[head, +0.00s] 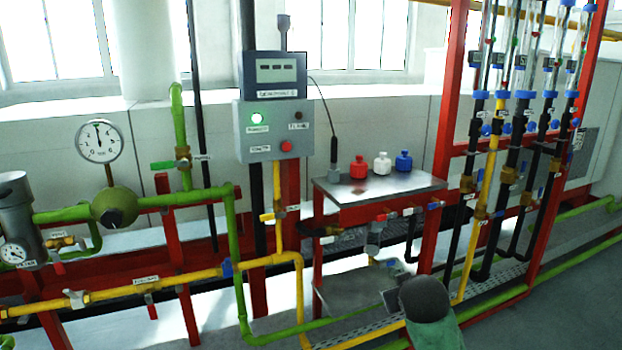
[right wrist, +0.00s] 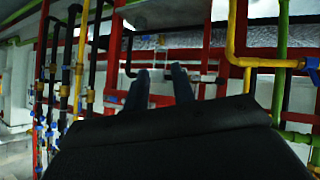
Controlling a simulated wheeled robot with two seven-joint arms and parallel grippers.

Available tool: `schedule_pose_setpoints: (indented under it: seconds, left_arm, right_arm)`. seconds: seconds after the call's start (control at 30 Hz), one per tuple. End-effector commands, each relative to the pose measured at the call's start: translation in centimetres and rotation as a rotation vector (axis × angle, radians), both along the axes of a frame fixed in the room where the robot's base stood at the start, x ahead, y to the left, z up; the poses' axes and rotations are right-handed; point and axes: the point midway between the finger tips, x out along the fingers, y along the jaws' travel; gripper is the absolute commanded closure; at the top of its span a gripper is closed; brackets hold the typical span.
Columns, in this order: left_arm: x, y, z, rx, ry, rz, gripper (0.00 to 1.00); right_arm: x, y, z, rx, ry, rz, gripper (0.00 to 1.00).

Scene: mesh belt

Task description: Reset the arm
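My right arm comes in at the bottom of the head view, right of centre, with a dark rounded link and a green part. My right gripper (right wrist: 161,78) shows in the right wrist view as two dark fingers standing apart, with a gap between them. I see nothing held between the fingers. In the head view the arm is in front of the lower part of the rack, and its fingers are hard to make out there. My left arm and left gripper are not in view.
A grey control box (head: 272,130) with a lit green lamp stands at the centre. A metal shelf (head: 335,190) holds red, white and blue bottles. Green pipes (head: 238,270), yellow pipes and red frames surround it. A pressure gauge (head: 100,141) is at left. Open floor (head: 585,300) lies at right.

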Motion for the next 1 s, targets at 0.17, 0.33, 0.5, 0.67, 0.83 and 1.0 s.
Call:
schedule_pose_setpoints:
  seconds: [0.17, 0.33, 0.5, 0.67, 0.83, 1.0]
  left_arm:
    - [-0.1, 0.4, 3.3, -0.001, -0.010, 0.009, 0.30]
    - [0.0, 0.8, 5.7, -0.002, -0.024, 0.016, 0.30]
    - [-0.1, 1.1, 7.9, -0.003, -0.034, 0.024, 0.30]
    - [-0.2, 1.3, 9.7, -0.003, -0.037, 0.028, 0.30]
    - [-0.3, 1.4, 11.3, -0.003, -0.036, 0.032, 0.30]
    - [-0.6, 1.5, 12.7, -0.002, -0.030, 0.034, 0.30]
  right_arm:
    - [-5.3, 2.4, -2.9, 0.068, 0.086, 0.056, 0.75]
    - [-10.2, 4.0, -5.6, 0.121, 0.165, 0.087, 0.75]
    - [-15.0, 5.1, -8.0, 0.162, 0.247, 0.095, 0.75]
    - [-19.7, 5.8, -10.3, 0.192, 0.333, 0.088, 0.75]
    - [-24.8, 6.4, -13.1, 0.219, 0.441, 0.077, 0.75]
    - [-30.3, 7.0, -15.6, 0.241, 0.554, 0.061, 0.75]
